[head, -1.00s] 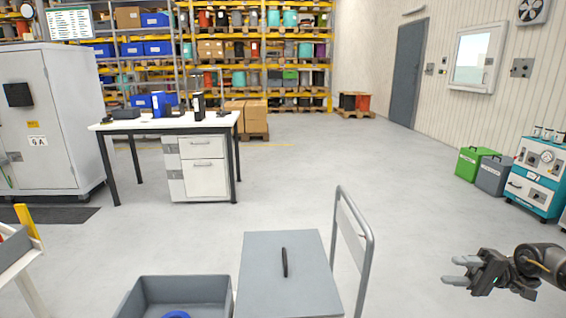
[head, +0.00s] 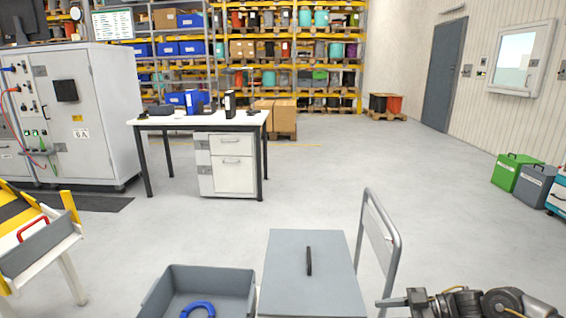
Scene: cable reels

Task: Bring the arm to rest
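My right gripper (head: 388,302) reaches in from the lower right corner and points left. It lies near the foot of the cart's handle in the picture. I see its fingers edge-on as one dark bar, so I cannot tell whether they are apart. Nothing shows held at the visible tip. My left gripper and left arm are out of view.
A striped stand (head: 75,222) is at far left. Floor ahead is clear up to the desk (head: 205,122).

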